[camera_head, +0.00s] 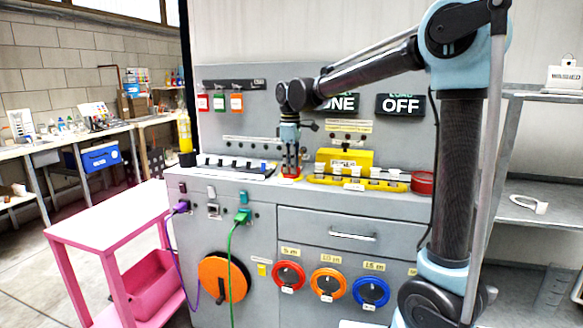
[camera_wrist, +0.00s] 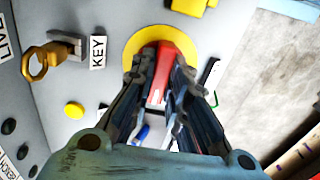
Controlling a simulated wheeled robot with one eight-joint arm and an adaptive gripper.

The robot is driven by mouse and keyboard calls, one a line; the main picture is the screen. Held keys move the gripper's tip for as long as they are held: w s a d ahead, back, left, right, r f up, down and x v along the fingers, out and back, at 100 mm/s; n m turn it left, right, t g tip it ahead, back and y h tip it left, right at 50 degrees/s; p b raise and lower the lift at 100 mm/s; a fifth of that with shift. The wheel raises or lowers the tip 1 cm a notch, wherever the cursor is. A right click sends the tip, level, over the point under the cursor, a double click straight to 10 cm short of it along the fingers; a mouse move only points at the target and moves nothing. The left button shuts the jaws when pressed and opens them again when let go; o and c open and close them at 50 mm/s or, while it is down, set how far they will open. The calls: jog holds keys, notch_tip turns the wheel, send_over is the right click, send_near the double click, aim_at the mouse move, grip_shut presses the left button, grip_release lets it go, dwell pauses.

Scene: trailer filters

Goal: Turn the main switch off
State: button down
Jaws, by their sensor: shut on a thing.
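The main switch shows in the wrist view as a red handle (camera_wrist: 166,72) on a round yellow plate (camera_wrist: 131,50) fixed to a grey panel. My gripper (camera_wrist: 160,84) has its dark fingers on both sides of the red handle and is shut on it.
A brass key (camera_wrist: 38,62) sticks out beside a KEY label (camera_wrist: 97,52). A yellow box (camera_head: 345,158) and a yellow tray (camera_head: 330,182) stand right of my gripper. An OFF sign (camera_head: 400,104) hangs behind. A pink table (camera_head: 110,215) stands front left.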

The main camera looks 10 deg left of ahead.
jog(key=shift+w+d, duration=0.1)
jog(key=shift+d, duration=0.05)
jog(key=c, duration=1.6)
grip_release()
jog(key=shift+o, duration=0.2)
notch_tip(320, 180, up, 12)
